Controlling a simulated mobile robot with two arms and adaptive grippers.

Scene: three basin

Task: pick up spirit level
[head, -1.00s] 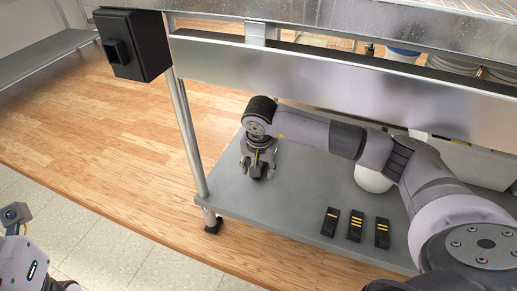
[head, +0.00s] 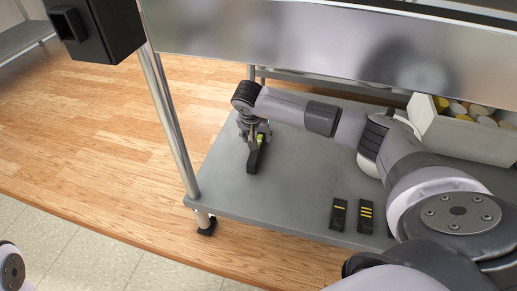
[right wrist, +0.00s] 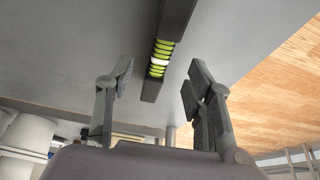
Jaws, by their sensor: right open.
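The spirit level (head: 254,160) is a dark bar with a bright green vial, lying on the grey lower shelf (head: 235,195) of a metal table. My right gripper (head: 256,131) is over its far end. In the right wrist view, the level (right wrist: 172,25) runs between the two spread fingers of the right gripper (right wrist: 158,82), with a gap on each side. Its green vial section lies near the fingertips. The right gripper is open and holds nothing. My left gripper is outside the view; only a bit of my left arm shows at the lower left.
A white bin (head: 465,137) with yellow and white items stands at the right. A table leg (head: 172,120) rises left of my right gripper; a metal beam (head: 330,45) crosses above.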

